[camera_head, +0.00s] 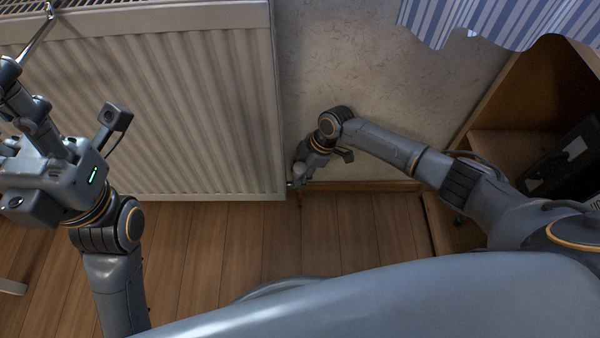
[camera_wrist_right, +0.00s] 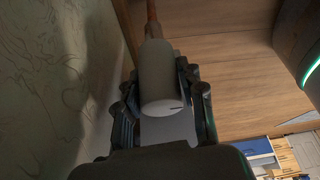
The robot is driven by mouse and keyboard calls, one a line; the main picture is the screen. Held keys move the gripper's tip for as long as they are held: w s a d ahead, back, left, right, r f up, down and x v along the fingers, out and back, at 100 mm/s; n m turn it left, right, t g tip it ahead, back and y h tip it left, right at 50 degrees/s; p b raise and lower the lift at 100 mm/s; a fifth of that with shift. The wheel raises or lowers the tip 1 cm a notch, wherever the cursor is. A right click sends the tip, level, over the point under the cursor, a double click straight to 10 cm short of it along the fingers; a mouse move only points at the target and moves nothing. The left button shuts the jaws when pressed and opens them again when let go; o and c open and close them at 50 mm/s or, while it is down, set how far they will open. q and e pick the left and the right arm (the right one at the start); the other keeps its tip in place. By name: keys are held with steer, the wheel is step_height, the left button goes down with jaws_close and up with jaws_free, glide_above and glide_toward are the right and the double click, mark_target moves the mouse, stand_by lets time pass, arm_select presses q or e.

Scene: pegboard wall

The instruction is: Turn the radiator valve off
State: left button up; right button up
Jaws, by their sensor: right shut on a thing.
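The radiator (camera_head: 150,100) is a white ribbed panel on the wall at the left of the head view. In the right wrist view the radiator valve (camera_wrist_right: 159,82) is a pale cylindrical knob with a short dark mark near its near end. My right gripper (camera_head: 299,178) is at the radiator's lower right corner. It is shut on the knob, with one finger on each side in the wrist view. In the head view my gripper largely hides the valve. My left gripper (camera_head: 22,88) is raised in front of the radiator at the left edge; its fingertips do not show clearly.
A copper-coloured pipe (camera_wrist_right: 152,14) shows beyond the knob. A thin metal rod (camera_head: 38,34) crosses the radiator's top left. A wooden cabinet (camera_head: 515,120) stands at the right, under a blue striped curtain (camera_head: 500,20). The wooden floor (camera_head: 230,240) below the radiator is largely clear.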

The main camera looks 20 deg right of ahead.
stand_by(0.4)
steer(key=o, duration=1.2)
steer(key=shift+d+r, duration=0.15)
steer(key=shift+r, duration=0.1)
steer(key=v, duration=1.1)
steer(key=shift+r, duration=0.25)
